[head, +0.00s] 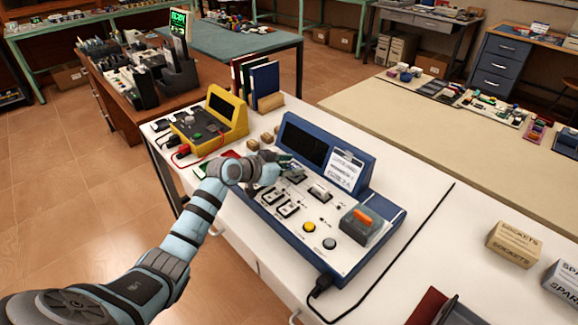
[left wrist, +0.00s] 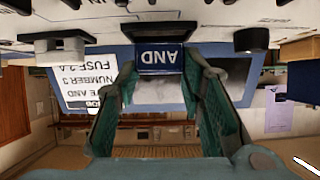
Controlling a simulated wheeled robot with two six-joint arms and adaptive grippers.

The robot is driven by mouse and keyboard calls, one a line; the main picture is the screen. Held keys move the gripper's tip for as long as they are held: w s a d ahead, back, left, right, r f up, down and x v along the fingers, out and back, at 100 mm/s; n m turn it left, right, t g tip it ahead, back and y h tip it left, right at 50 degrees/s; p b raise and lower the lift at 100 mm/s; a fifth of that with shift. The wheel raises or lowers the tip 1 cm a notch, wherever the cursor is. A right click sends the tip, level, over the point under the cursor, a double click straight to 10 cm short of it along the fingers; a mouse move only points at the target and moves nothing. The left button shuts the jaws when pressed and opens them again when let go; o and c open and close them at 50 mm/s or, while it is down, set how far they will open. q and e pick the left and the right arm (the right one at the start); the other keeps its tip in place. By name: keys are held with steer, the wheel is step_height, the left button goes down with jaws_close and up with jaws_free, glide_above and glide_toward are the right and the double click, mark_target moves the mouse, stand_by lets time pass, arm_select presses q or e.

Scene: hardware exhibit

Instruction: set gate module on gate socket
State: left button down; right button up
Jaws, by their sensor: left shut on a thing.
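My left gripper (head: 287,168) is over the upper left part of the blue console's white panel. In the left wrist view, the left gripper (left wrist: 160,72) has its green fingers closed on the gate module (left wrist: 161,57), a blue block with a white AND label, upside down in that picture. A grey fitting (left wrist: 151,31) shows right beside the module and may be the gate socket. I cannot tell whether the module touches it. In the head view the fingers and arm hide the module and the panel under them. My right gripper is not in view.
The console (head: 390,222) carries switches, a yellow button (head: 309,227), a grey button (head: 329,243) and an orange rocker (head: 364,216). A printed card (head: 345,172) leans on its display housing. A yellow meter (head: 226,116) stands behind left. A black cable (head: 395,238) crosses the white bench.

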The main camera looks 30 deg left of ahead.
arm_select(q)
steer(key=shift+f+b, duration=0.5)
steer(key=shift+f, duration=0.1)
steer(key=c, duration=1.3)
jaws_free()
steer(key=shift+c, duration=0.2)
steer(key=p+v, duration=0.9)
steer(key=v, duration=0.1)
steer(key=shift+a+r, duration=0.1)
steer(key=shift+r, duration=0.15)
steer(key=shift+s+a+r, duration=0.1)
steer(key=shift+s+r, duration=0.05)
steer(key=shift+s, duration=0.3)
